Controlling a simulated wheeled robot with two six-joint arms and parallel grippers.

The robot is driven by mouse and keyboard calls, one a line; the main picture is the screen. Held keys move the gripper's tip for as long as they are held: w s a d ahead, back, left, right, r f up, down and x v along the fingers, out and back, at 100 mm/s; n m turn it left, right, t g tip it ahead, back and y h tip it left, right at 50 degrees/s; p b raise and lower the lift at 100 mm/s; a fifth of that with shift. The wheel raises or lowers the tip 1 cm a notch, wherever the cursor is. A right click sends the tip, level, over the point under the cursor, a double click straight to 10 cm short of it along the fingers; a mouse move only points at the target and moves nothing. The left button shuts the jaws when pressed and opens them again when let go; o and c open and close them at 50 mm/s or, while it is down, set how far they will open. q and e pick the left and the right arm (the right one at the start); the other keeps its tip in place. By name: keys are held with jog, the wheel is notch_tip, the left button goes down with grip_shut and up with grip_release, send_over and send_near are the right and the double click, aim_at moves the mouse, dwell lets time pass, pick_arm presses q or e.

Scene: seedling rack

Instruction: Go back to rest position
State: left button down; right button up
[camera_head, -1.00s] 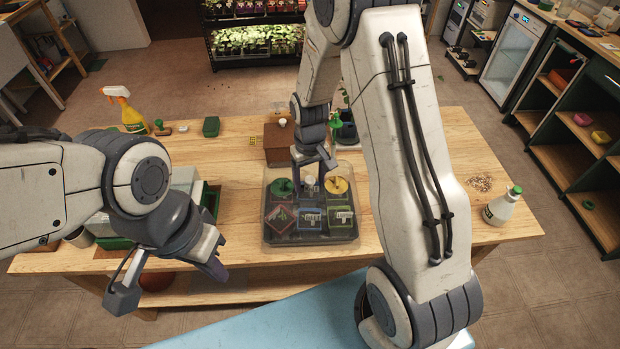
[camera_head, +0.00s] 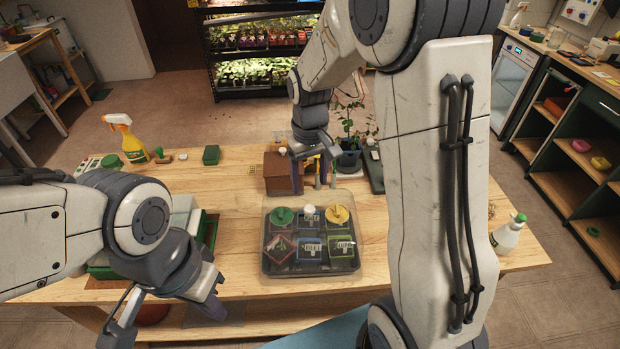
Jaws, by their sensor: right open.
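My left gripper (camera_head: 166,316) hangs low at the left, in front of the table's near edge. Its two fingers are wide apart with nothing between them. My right gripper (camera_head: 312,176) points down over the back of the tabletop, beyond the clear tray (camera_head: 268,262). Its jaws are open, with one finger in front of the brown box (camera_head: 275,183). Whether it touches the box cannot be told. My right arm's large links hide the right part of the table.
The tray holds a green disc (camera_head: 283,216), a yellow disc (camera_head: 338,215) and several labelled square pieces. A spray bottle (camera_head: 130,143) stands at the back left, a white bottle (camera_head: 508,236) at the right.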

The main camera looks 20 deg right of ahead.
dwell(0.3)
jog(key=s+a+r+n, duration=0.3)
jog(key=s+a+r, duration=0.1)
jog(key=s+a, duration=0.65)
jog(key=s+a+n+y, duration=0.1)
jog(key=s+a+n, duration=0.2)
jog(key=s, duration=1)
jog(key=shift+a+r, duration=0.25)
jog(key=shift+r, duration=0.15)
